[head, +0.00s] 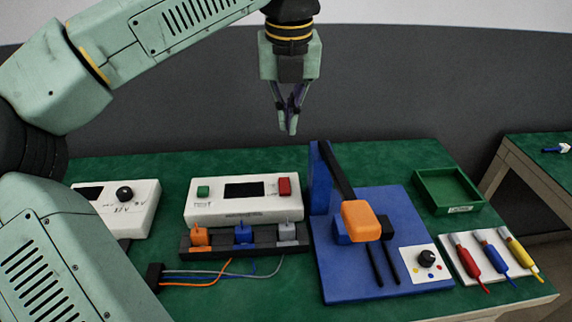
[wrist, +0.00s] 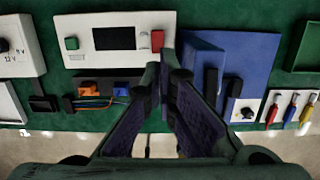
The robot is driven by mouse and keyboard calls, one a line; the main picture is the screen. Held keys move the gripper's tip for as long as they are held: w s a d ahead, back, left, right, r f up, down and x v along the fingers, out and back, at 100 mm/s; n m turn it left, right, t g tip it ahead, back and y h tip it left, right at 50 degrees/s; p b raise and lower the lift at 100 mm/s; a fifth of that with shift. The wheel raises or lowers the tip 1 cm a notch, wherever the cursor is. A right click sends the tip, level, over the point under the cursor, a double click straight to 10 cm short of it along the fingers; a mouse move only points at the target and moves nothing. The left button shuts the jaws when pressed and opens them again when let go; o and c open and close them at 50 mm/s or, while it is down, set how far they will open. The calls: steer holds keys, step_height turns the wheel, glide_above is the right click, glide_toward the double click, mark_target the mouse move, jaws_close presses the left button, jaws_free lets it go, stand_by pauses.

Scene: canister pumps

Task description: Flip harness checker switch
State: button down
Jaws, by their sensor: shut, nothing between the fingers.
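The white harness checker (head: 246,205) stands at the middle of the green table. It has a green button (head: 203,191) marked TEST, a dark screen (head: 244,190) and a red rocker-like switch (head: 284,186) at its right end. In the wrist view the checker (wrist: 117,58) lies ahead of my gripper, with its red switch (wrist: 157,41) just left of the fingertips. My gripper (head: 288,130) points down above and behind the table items, shut and empty. Its fingertips also show in the wrist view (wrist: 163,70). The switch's tilt is too small to tell.
A black block with orange, blue and grey connectors (head: 243,236) sits in front of the checker. A blue press with an orange handle (head: 361,220) stands to the right. A green tray (head: 447,191), colored probes (head: 493,257) and a white box with a knob (head: 118,207) are nearby.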

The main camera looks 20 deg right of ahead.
mark_target(286, 180)
steer(key=shift+s, duration=0.1)
steer(key=f+p, duration=0.1)
steer(key=f, duration=0.3)
steer(key=w+f, duration=0.1)
steer(key=f, duration=0.4)
steer(key=w+f+p, duration=0.1)
steer(key=f, duration=0.4)
steer(key=shift+d+p, duration=0.3)
steer(key=shift+p, duration=0.05)
